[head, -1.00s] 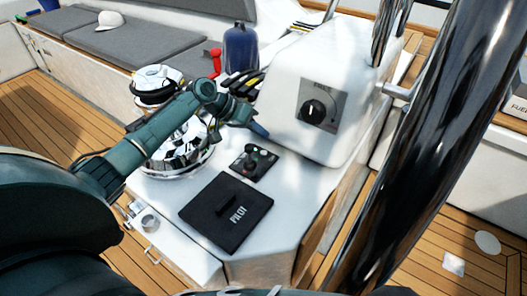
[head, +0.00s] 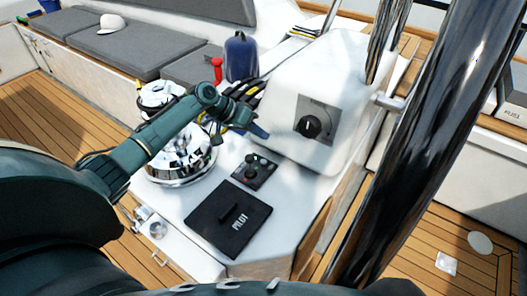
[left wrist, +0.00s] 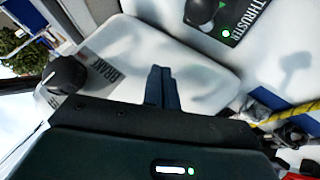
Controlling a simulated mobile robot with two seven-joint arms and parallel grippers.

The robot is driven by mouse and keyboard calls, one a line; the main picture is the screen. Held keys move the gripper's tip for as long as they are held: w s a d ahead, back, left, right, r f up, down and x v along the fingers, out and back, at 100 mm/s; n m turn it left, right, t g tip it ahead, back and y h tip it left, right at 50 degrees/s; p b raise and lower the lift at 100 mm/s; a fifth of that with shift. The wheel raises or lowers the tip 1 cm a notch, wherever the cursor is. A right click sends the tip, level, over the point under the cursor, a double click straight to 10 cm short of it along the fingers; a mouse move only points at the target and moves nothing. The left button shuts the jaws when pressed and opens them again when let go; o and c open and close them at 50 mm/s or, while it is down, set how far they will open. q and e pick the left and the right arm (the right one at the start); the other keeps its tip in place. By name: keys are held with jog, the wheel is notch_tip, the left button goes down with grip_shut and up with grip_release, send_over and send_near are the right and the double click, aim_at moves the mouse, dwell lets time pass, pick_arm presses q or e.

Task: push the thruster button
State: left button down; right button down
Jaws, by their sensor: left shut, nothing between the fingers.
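The small black thruster panel (head: 254,171) lies on the white console top, with a dark round-topped control and small buttons on it. My left gripper (head: 263,132) is above and beyond the panel in the head view, near the white housing, apart from the panel. Its fingers (left wrist: 161,88) are shut and empty. My right gripper is not in view.
A black PILOT cover (head: 229,218) lies in front of the panel. A chrome winch (head: 181,163) stands at left. The white housing (head: 328,70) carries a brake knob (head: 308,127). A large dark shiny tube (head: 425,150) crosses the right side.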

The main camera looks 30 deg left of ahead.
aim_at(264, 162)
pick_arm(q)
jog(key=shift+r, duration=0.35)
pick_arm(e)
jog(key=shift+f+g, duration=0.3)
